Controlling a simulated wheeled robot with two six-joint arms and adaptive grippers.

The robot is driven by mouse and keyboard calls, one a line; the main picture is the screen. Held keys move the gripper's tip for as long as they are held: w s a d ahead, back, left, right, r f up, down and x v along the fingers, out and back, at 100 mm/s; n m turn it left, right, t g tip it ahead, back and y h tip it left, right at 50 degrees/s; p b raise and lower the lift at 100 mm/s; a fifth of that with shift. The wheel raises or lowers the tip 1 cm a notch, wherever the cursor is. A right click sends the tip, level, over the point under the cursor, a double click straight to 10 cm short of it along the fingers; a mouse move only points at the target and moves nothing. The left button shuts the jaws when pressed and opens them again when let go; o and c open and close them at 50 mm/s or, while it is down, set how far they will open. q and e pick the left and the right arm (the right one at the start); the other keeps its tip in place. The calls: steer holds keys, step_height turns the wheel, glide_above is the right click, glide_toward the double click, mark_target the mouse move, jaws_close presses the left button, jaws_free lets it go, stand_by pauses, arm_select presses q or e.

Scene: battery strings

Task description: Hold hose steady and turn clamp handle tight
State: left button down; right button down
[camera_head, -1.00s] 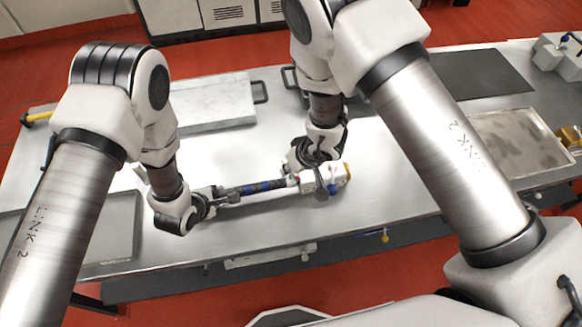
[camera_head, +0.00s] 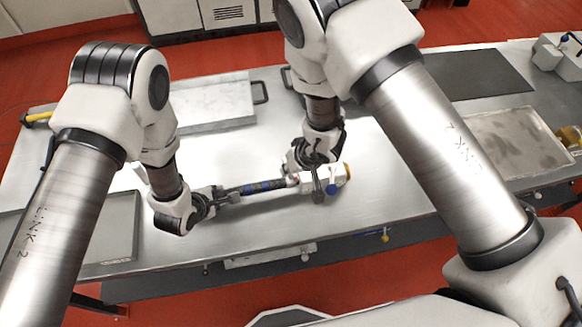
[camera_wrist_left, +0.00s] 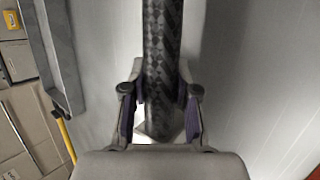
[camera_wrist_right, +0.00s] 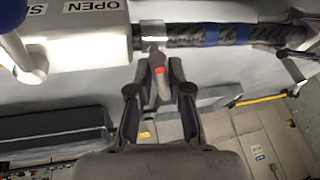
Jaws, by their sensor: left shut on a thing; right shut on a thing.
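A dark braided hose (camera_head: 252,188) with blue bands lies along the table and runs into a white fitting (camera_head: 320,181) with a blue knob and a yellow end. My left gripper (camera_head: 208,197) is shut around the hose's left part; the left wrist view shows the hose (camera_wrist_left: 162,45) between both fingers. In the right wrist view, a metal clamp band (camera_wrist_right: 153,34) sits around the hose beside the white fitting (camera_wrist_right: 85,48), labelled "OPEN". A grey clamp handle with a red mark (camera_wrist_right: 159,76) extends from it. My right gripper (camera_wrist_right: 159,92) is shut on this handle, its fingers partly hiding it.
A pale plate with a handle (camera_head: 205,103) lies behind the hose. A shallow tray (camera_head: 110,235) is at left, another tray (camera_head: 515,135) at right. A dark mat (camera_head: 470,82) lies behind. The table in front of the fitting is mostly clear.

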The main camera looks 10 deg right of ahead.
stand_by(0.7)
steer(key=c, duration=1.1)
jaws_free()
arm_select(q)
steer(key=c, duration=0.8)
jaws_free()
steer(key=shift+f, duration=0.1)
arm_select(e)
steer(key=v, duration=0.8)
steer(key=shift+r, duration=0.1)
arm_select(q)
steer(key=v, duration=0.8)
arm_select(e)
steer(key=shift+w, duration=0.1)
